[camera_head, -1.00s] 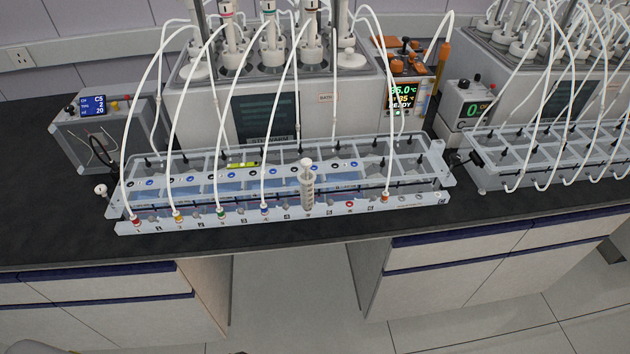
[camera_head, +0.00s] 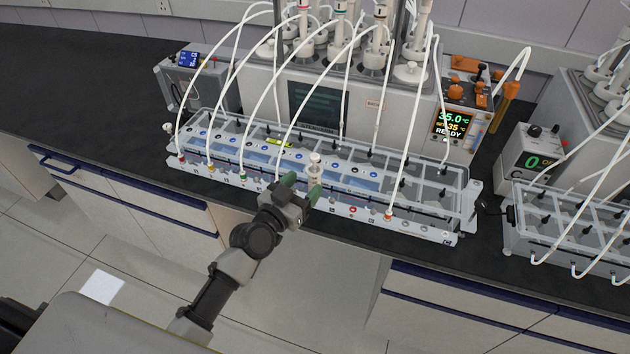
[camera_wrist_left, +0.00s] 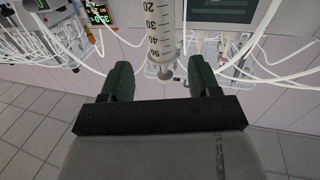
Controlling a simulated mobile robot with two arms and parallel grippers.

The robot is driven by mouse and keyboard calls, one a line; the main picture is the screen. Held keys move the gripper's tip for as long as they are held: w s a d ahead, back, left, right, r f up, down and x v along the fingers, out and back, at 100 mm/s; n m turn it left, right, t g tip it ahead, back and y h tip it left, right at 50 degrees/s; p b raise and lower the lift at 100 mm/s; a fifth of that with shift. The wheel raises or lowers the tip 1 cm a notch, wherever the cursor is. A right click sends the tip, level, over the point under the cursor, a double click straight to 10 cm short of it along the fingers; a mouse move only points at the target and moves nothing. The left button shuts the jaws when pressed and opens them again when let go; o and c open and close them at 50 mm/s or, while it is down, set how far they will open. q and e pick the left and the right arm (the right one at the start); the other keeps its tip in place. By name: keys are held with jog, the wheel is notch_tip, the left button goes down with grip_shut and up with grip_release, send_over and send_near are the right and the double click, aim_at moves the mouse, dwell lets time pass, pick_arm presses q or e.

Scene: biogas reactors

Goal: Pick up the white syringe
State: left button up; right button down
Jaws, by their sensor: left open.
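The white syringe (camera_head: 315,163) stands upright at the front of the clear, water-filled rack (camera_head: 425,212). Its lower part is hidden behind my left gripper (camera_head: 302,186) in the head view. My left gripper is open, with green finger pads, close in front of the syringe. In the left wrist view the syringe (camera_wrist_left: 161,38), with its printed scale, lines up with the gap between the two fingers (camera_wrist_left: 160,78). Neither finger appears to touch it. How deep it sits between the fingers I cannot tell. My right gripper is not in view.
Several white tubes (camera_head: 416,125) arch from the reactor unit (camera_head: 340,95) down to the rack, on both sides of the syringe. A yellow-green level (camera_head: 279,143) lies in the rack. The black bench (camera_head: 90,95) is clear at the left.

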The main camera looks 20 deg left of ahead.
aim_at(318, 167)
pick_arm(q)
jog(key=shift+x, duration=1)
jog(key=shift+w, duration=0.3)
jog(key=p+x, duration=0.1)
jog(key=x, duration=0.3)
jog(key=shift+w, duration=0.35)
jog(key=shift+r, duration=0.1)
jog(key=shift+c, duration=0.7)
jog(key=c, duration=0.5)
jog(key=shift+c, duration=0.6)
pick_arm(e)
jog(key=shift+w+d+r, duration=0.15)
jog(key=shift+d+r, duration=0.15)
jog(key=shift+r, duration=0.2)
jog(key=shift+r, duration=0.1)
